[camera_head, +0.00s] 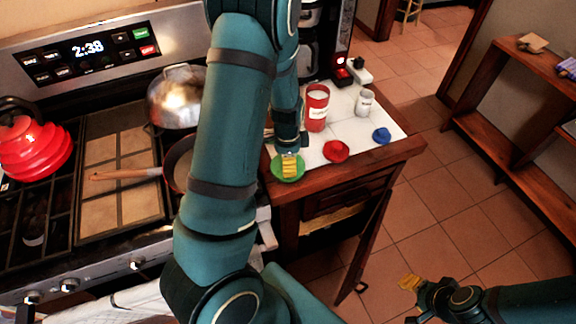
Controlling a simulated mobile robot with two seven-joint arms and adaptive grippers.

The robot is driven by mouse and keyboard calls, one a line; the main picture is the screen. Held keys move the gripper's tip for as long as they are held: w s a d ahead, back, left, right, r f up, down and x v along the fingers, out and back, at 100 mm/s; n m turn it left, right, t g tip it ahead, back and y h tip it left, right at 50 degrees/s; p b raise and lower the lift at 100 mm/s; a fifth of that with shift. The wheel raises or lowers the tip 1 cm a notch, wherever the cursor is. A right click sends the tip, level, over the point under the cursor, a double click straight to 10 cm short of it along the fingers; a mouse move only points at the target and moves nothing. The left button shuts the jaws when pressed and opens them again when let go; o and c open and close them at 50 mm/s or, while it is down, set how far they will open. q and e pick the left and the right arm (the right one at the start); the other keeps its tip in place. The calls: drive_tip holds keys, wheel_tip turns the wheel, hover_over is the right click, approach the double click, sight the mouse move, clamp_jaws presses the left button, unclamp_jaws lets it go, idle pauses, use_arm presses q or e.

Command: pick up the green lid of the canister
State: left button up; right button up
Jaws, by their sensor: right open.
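The green lid (278,174) lies near the front left corner of the white-topped counter. My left gripper (289,168) points down with its yellow fingertips over the middle of the lid. Whether they touch or grip it is too small to tell. A red canister (317,112) and a smaller white canister (364,104) stand open behind. No green canister shows; my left arm hides part of the counter. My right gripper (409,283) is open and empty, low at the right over the floor.
A red lid (336,151) and a blue lid (381,136) lie to the right of the green one. A cabinet door (365,248) hangs open below the counter.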

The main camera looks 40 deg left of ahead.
use_arm(q)
drive_tip(key=shift+f, duration=0.35)
drive_tip(key=c, duration=1.1)
drive_tip(key=shift+r, duration=0.15)
